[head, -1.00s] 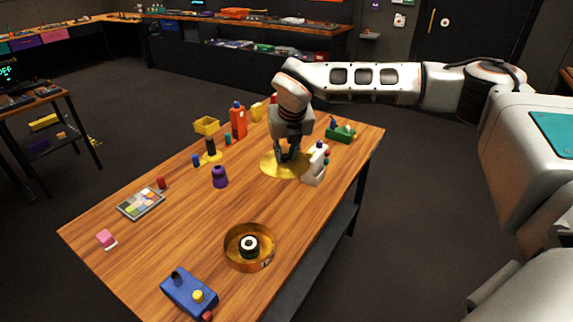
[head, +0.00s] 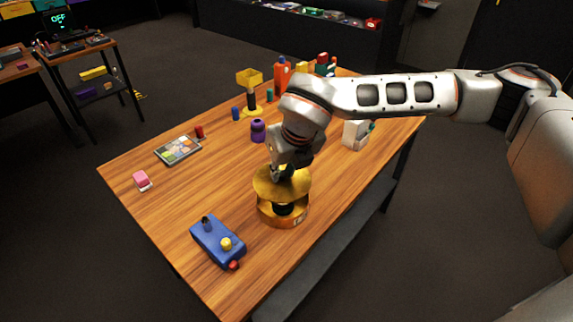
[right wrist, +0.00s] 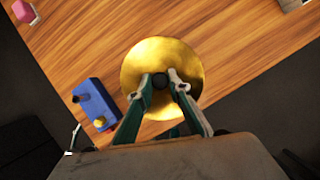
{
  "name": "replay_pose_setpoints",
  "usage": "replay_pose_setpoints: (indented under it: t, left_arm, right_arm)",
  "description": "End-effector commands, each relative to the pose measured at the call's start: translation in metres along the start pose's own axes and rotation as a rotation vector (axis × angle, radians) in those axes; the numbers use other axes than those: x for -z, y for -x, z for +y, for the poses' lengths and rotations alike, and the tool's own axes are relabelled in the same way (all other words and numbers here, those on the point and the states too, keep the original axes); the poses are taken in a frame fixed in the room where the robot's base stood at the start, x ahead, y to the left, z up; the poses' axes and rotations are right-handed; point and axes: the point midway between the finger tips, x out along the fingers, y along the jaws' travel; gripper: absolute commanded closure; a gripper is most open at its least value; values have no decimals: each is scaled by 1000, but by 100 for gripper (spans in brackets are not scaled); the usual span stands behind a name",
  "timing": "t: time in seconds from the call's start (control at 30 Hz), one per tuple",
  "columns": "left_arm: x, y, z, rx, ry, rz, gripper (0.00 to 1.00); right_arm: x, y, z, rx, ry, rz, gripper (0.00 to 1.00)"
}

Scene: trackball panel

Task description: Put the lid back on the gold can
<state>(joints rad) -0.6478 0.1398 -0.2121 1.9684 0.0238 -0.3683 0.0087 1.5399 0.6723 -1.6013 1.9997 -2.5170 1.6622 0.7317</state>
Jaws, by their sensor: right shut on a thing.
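The gold lid (head: 267,189) is a round disc with a dark knob. My right gripper (head: 284,172) is shut on the lid's knob and holds the lid above the gold can (head: 268,216). A gap shows between lid and can, with a dark thing (head: 284,209) inside the can visible through it. In the right wrist view the fingertips (right wrist: 162,80) close on the knob in the middle of the lid (right wrist: 150,56), and the lid hides the can. My left gripper is not in view.
A blue box with knobs (head: 218,242) lies left of and in front of the can. A purple piece (head: 258,131) stands behind, and a white piece (head: 355,135) stands to the back right. A tile panel (head: 179,150) and a pink block (head: 142,181) lie left. Bare wood surrounds the can's left side.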

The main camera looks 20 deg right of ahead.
Motion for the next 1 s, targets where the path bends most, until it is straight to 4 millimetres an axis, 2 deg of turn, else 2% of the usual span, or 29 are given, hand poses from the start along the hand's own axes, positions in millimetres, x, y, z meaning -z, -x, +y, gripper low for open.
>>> replay_pose_setpoints:
  t: [0.33, 0.6, 1.0]
  left_arm:
    - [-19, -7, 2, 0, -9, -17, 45]
    - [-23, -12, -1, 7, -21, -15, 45]
    - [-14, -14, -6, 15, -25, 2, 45]
  right_arm:
    - [13, -30, -1, 1, -1, 5, 100]
    - [21, -50, 0, 0, -1, 5, 100]
    - [22, -53, -1, 1, -1, 1, 100]
